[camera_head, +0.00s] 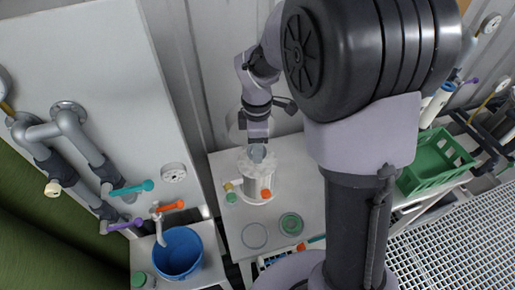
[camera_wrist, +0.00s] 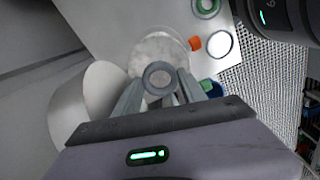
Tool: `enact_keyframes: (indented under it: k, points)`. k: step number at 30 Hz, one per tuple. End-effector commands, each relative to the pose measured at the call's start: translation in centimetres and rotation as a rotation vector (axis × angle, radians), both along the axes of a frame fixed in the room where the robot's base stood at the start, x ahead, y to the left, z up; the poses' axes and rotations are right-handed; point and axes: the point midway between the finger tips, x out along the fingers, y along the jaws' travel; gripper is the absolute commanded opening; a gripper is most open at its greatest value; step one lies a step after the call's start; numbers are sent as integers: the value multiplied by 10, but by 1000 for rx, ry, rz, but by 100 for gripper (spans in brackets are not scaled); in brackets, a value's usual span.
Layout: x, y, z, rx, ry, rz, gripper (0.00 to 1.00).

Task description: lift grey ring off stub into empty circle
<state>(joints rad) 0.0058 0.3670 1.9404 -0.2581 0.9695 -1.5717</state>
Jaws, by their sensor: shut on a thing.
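The grey ring (camera_head: 257,153) is at the top of a white vessel (camera_head: 250,190) on the white table. In the wrist view the grey ring (camera_wrist: 147,78) sits between the two fingers of my gripper (camera_wrist: 158,88), which is shut on it. My gripper (camera_head: 257,143) points down over the vessel in the head view. I cannot tell whether the ring still touches the stub, which is hidden beneath it. The empty circle (camera_head: 254,236) is marked on the table in front of the vessel; it shows as a bright disc (camera_wrist: 220,44) in the wrist view.
A green ring (camera_head: 291,215) lies right of the empty circle. A blue bucket (camera_head: 178,253) stands at left, a green crate (camera_head: 436,160) at right. Piping lines the left wall.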

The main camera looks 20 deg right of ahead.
Motion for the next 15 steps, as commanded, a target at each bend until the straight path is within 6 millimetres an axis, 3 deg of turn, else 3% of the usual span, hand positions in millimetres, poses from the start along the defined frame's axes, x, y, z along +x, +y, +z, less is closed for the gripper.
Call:
enact_keyframes:
  k: [15]
  points:
    - [-116,73,11,0,4,5,11]
